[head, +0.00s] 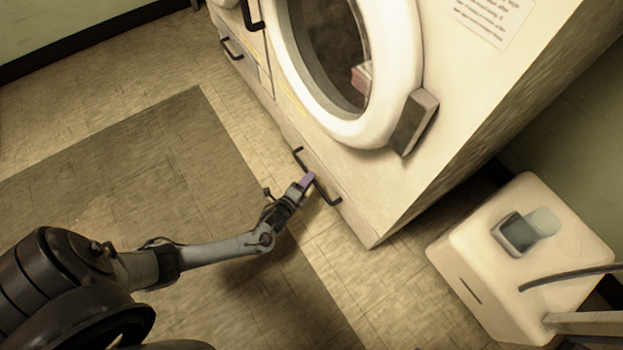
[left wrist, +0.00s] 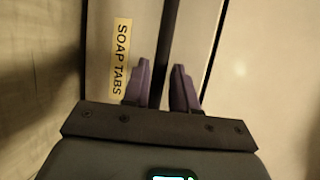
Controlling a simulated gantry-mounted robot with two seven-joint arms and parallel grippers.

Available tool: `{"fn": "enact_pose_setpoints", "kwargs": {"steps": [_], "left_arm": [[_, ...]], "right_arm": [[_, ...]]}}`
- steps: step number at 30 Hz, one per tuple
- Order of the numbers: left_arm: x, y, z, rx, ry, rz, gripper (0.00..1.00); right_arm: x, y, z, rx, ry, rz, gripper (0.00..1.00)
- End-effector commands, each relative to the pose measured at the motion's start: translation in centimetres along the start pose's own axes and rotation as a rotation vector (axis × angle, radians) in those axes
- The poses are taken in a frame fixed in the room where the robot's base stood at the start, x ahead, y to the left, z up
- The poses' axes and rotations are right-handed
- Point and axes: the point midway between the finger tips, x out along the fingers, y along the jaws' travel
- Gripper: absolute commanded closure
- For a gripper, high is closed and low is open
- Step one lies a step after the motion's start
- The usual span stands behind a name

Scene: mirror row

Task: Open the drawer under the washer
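The washer (head: 437,130) is a pale cabinet with a round white-rimmed door. The drawer (head: 350,215) is the low panel under it and looks flush with the front. Its dark bar handle (head: 330,198) stands out from the panel. My left gripper (head: 308,182) is at the middle of this handle. In the left wrist view the two purple fingers (left wrist: 162,72) stand apart, one on each side of the dark bar (left wrist: 168,40), with small gaps visible. A yellow "SOAP TABS" label (left wrist: 121,57) is on the panel. My right gripper is not in view.
A white box-like bin (head: 480,255) stands right of the washer. Another unit with a dark handle (head: 231,48) adjoins the washer on the left. A grey block (head: 415,122) sits at the door's rim. The floor (head: 200,170) before the drawer is clear except for my arm.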

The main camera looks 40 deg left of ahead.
Motion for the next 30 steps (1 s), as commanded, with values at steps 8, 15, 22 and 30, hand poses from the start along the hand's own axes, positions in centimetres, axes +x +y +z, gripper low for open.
{"fn": "enact_pose_setpoints", "kwargs": {"steps": [8,15,22,30], "left_arm": [[2.2,0.1,0.0,0.0,0.0,0.0,0.73],[2.4,0.0,0.1,0.0,-0.001,0.001,0.73],[2.4,0.0,0.1,0.0,-0.001,0.001,0.94],[2.4,0.0,0.1,0.0,-0.001,0.0,1.0]], "right_arm": [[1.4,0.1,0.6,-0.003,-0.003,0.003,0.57],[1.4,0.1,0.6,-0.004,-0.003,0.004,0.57],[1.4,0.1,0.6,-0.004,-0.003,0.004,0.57],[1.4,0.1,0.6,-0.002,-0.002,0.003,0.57]]}}
